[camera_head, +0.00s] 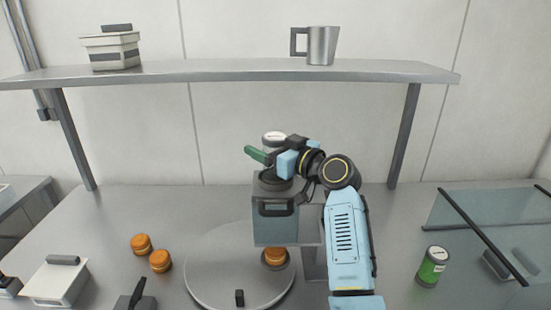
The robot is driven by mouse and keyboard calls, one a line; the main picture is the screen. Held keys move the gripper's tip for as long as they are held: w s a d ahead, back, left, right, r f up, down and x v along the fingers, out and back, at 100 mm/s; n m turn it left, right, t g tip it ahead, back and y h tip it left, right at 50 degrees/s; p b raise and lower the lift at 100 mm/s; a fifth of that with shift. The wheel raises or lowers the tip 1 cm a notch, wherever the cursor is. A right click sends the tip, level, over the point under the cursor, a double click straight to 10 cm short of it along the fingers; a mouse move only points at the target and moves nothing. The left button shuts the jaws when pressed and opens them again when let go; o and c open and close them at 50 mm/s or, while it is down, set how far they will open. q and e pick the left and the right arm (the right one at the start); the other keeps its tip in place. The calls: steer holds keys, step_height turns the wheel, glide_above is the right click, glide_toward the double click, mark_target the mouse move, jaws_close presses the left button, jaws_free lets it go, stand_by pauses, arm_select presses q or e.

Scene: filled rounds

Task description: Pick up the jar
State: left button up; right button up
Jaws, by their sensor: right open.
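My left gripper is not in view.
The grey machine (272,232) stands over a round plate (215,279) with a filled round (275,257) under it. Two more rounds (141,244) lie left. A glass case (490,225) is right.

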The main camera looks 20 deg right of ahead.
steer(key=c, duration=1.2)
